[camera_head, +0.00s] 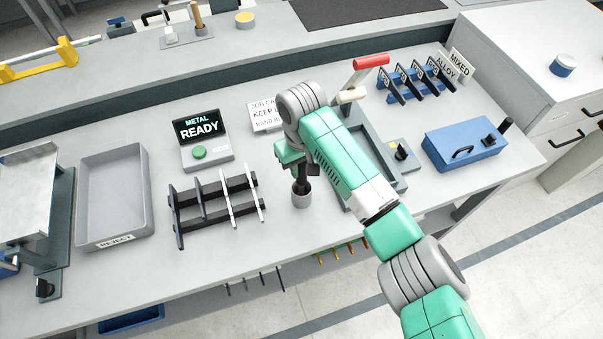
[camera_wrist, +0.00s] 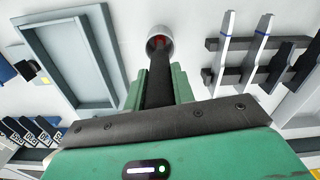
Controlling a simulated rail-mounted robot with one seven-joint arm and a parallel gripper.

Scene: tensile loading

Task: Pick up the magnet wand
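The magnet wand (camera_head: 301,184) is a dark upright rod standing in a small grey cup-shaped holder (camera_head: 300,200) on the bench. In the wrist view the wand (camera_wrist: 159,78) runs away from me into the round holder (camera_wrist: 160,34), where red shows inside the rim. My gripper (camera_head: 301,172) is directly above the holder, around the wand's upper part. In the wrist view my gripper's green fingers (camera_wrist: 159,88) are on both sides of the wand, very close to it. Whether they press on it cannot be made out. The wand's lower end is hidden in the holder.
Left of the holder is a dark rack (camera_head: 215,208) with upright strips, then a grey reject tray (camera_head: 115,200). A "METAL READY" display (camera_head: 203,138) stands behind the rack. A grey-framed tray (camera_head: 385,160) and a blue box (camera_head: 464,146) are to the right.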

